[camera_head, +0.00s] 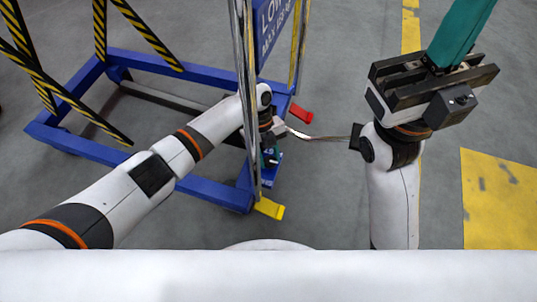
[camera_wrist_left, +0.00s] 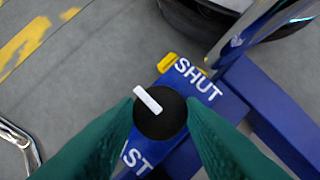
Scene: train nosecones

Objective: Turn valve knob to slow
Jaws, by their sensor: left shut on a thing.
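The valve knob (camera_wrist_left: 161,112) is a round black disc with a white pointer bar, seen in the left wrist view. Its pointer slants toward the upper left. The knob sits on a blue panel with the white word SHUT (camera_wrist_left: 198,79) above right and letters reading "AST" (camera_wrist_left: 137,161) below left, partly covered. My left gripper (camera_wrist_left: 160,116) is shut on the knob, one teal finger on each side. In the head view my left gripper (camera_head: 269,156) is low beside the chrome poles, and the knob is hidden. My right gripper (camera_head: 435,82) is raised at the right, its fingertips cut off.
A blue wheeled frame (camera_head: 190,187) with striped bars fills the left and middle. Chrome poles (camera_head: 246,80) stand close to my left wrist. A yellow pedal (camera_head: 270,208) and a red pedal (camera_head: 301,114) stick out rightward. Grey floor (camera_head: 320,190) is open right of the frame.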

